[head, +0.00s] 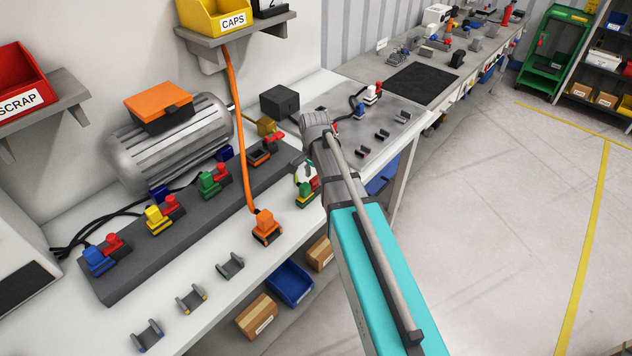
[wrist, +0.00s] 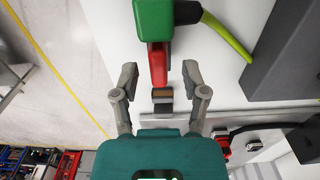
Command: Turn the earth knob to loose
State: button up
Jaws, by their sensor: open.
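A green connector (wrist: 153,20) with a yellow-green lead (wrist: 228,36) is at the top of the wrist view. Its red handle (wrist: 158,62), which I take for the earth knob, points down toward my gripper. My gripper (wrist: 160,75) is open, with one finger on each side of the red handle's end and visible gaps on both sides. In the head view the green connector (head: 305,197) stands at the bench's front edge, just below my gripper, which is mostly hidden there by my wrist.
A grey strip (head: 130,270) with blue, yellow and green connectors, each with a red handle, runs along the bench. An orange connector (head: 266,226) with an orange cable stands left of my arm. A motor (head: 170,140) is behind. The floor (head: 500,220) at right is clear.

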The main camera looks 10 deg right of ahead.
jog(key=shift+f, duration=0.4)
grip_shut()
jog(key=shift+d, duration=0.1)
